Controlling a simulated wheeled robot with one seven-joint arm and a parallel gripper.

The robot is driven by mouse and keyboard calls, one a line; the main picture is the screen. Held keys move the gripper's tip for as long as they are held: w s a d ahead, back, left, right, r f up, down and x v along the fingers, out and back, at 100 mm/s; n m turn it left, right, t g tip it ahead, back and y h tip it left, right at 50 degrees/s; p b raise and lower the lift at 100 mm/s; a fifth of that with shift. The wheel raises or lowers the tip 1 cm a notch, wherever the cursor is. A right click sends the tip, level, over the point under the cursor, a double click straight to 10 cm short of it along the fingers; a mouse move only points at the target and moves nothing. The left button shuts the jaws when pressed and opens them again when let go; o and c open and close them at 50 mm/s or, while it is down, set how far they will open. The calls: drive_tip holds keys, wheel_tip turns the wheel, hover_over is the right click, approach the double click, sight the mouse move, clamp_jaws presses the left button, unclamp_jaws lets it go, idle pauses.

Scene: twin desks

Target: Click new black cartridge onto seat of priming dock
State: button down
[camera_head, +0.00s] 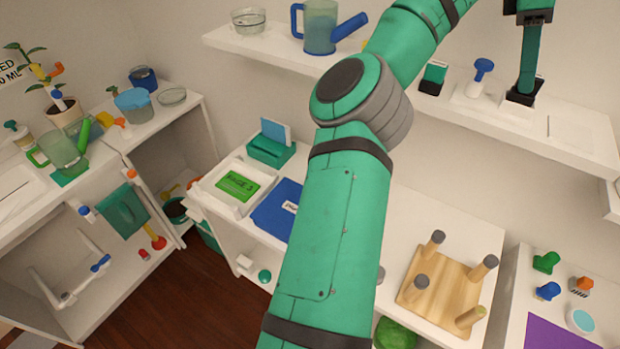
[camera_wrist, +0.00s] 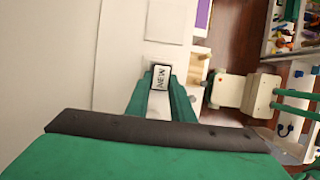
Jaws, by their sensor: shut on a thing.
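The new black cartridge (camera_wrist: 161,77) is between the fingertips of my gripper (camera_wrist: 164,94) in the wrist view, its white label reading "NEW". In the head view my gripper (camera_head: 526,82) points down at the upper right shelf, shut on the black cartridge (camera_head: 521,95) low over a pale base. I cannot tell whether the cartridge touches that base or is seated. The priming dock cannot be told for sure; a white base with a blue knob (camera_head: 478,78) stands just left of my gripper.
A black holder with a green block (camera_head: 432,78) stands farther left on the white shelf (camera_head: 590,140). A flat white plate (camera_head: 570,132) lies to the right. A watering can (camera_head: 320,28) and glass bowl (camera_head: 248,20) stand at the shelf's left. A pegged wooden board (camera_head: 440,285) lies below.

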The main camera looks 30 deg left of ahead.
drive_tip(key=shift+f, duration=0.65)
idle(0.4)
drive_tip(key=c, duration=1.5)
unclamp_jaws()
drive_tip(key=shift+o, duration=0.2)
drive_tip(key=v, duration=1.1)
drive_tip(key=shift+d, duration=0.1)
